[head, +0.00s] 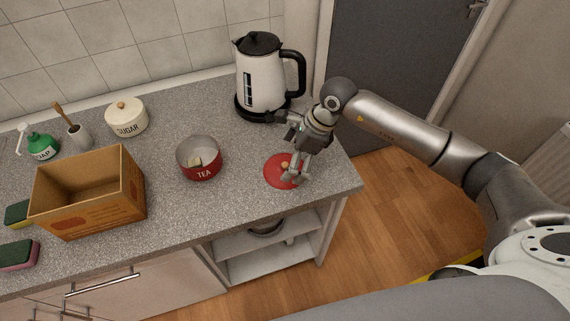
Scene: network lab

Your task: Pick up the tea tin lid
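The tea tin lid (272,173) is a round red disc with a small tan knob, and it appears to lie flat on the grey countertop near its right end. The open red tea tin (201,172), marked TEA, stands to its left with a small pale item inside. My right gripper (292,176) points down over the right part of the lid, with its fingers at the knob. The fingers partly cover the knob, and I cannot tell whether they grip it. My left gripper is out of view.
A white kettle (262,80) stands behind the lid, close to my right arm. A cardboard box (118,206), sugar jar (127,118), soap bottle (42,148) and sponges (18,256) are on the left. Countertop (235,215) in front of the tin is clear.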

